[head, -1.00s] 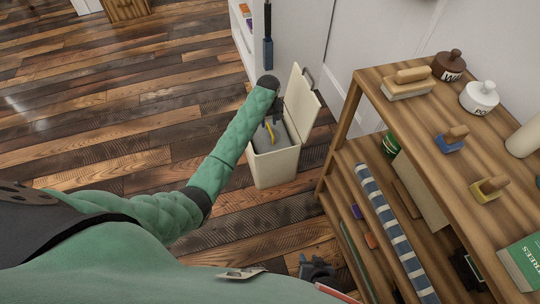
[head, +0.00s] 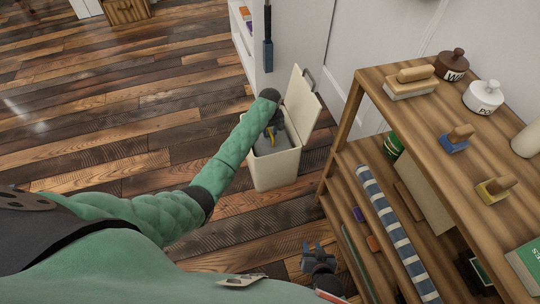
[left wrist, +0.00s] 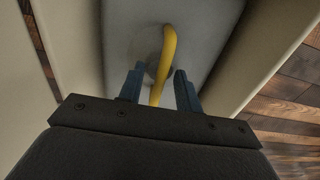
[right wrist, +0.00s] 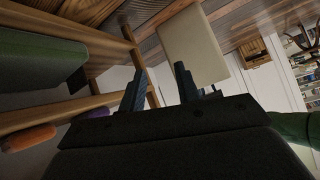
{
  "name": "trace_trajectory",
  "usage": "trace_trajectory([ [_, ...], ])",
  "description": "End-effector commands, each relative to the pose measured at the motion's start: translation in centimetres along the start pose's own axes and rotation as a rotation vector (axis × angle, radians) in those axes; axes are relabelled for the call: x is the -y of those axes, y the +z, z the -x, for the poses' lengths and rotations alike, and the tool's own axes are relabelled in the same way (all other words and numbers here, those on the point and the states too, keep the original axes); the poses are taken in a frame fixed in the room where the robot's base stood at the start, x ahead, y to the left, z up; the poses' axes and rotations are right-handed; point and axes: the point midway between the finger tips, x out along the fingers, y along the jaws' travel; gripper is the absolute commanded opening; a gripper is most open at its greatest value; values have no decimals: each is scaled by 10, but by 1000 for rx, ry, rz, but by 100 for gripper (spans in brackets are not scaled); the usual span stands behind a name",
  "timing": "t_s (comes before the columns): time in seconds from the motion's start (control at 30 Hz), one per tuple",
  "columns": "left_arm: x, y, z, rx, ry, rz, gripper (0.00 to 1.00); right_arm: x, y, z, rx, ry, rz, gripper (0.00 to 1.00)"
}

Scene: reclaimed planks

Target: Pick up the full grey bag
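The grey bag (left wrist: 120,45) lines the inside of a cream bin (head: 276,170) whose lid stands open; it also shows in the head view (head: 282,143). A yellow strip (left wrist: 167,50), like a tie or handle, rises from the bag. My left gripper (left wrist: 159,85) is open over the bag, with the yellow strip between its two fingers and no visible grip on it. In the head view my left gripper (head: 273,130) is at the bin's mouth. My right gripper (head: 316,250) is open and empty, low beside the shelf; its fingers also show in the right wrist view (right wrist: 158,88).
A wooden shelf unit (head: 352,110) stands right of the bin, with brushes (head: 411,83), jars (head: 483,97) and a striped roll (head: 396,235). The open lid (head: 302,100) is close behind my left gripper. The plank floor left of the bin is clear.

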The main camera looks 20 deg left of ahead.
Motion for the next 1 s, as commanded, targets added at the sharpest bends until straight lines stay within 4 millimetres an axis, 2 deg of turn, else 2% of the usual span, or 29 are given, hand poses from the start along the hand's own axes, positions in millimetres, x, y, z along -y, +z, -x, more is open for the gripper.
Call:
trace_trajectory([
  [0.2,0,0,-8,0,-1,0,34,1,-20,0,-57,-2,7,33],
  [0.47,0,0,-8,0,0,0,34,2,-22,0,-62,-2,7,33],
  [0.63,0,0,-8,0,0,0,1,2,-21,1,-62,-2,6,33],
  [1.0,0,0,-8,0,-1,0,0,2,-21,1,-60,-2,6,33],
])
